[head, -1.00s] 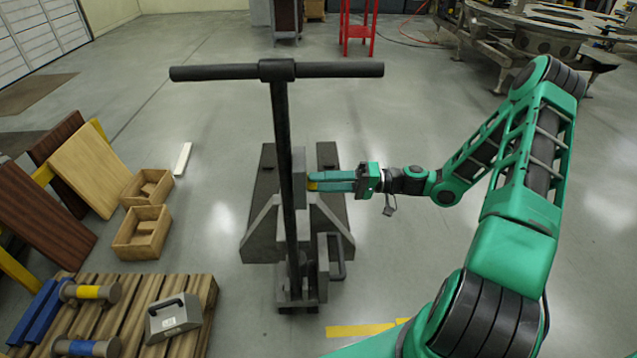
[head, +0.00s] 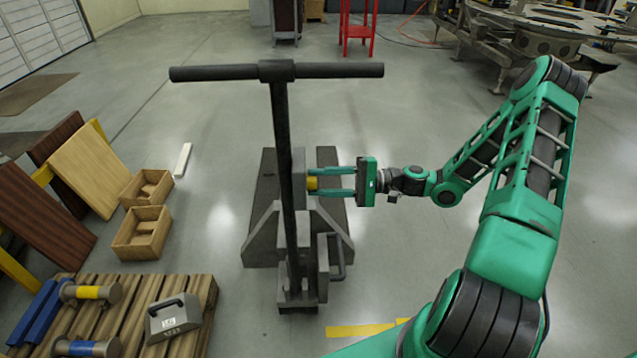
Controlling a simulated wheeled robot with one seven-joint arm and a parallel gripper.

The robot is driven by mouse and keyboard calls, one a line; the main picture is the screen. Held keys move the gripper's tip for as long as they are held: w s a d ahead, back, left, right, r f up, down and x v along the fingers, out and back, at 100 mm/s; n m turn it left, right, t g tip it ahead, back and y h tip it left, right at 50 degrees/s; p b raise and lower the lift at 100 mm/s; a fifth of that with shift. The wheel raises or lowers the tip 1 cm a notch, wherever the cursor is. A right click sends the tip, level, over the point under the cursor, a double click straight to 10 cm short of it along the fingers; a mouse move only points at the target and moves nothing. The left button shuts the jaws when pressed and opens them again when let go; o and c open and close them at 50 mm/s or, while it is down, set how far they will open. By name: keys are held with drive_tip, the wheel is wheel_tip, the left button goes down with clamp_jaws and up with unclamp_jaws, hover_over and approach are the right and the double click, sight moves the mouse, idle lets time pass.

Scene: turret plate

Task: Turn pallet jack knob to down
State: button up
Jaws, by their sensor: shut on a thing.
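The pallet jack (head: 262,225) stands on the floor in the middle, with its upright pole and black T-handle (head: 215,72) toward me. A small knob (head: 312,184) with a yellow face shows on the right side of its grey body, just right of the pole. My gripper (head: 318,182) reaches in from the right, its two green fingers one above the other. It is shut on the knob, with the tips at the knob's upper and lower sides. The knob's pointer and any position marks are too small to read.
A wooden pallet (head: 125,318) with rollers and a grey weight (head: 173,318) lies at the lower left. Two wooden boxes (head: 140,233) and leaning boards (head: 92,165) stand behind it. A red stand (head: 357,30) is at the back.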

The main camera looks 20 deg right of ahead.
drive_tip(key=shift+f, duration=0.2)
idle(0.3)
drive_tip(key=o, duration=1)
drive_tip(key=shift+o, duration=0.2)
drive_tip(key=shift+r, duration=0.1)
drive_tip(key=shift+d, duration=0.15)
drive_tip(key=v, duration=1)
drive_tip(key=shift+d, duration=0.3)
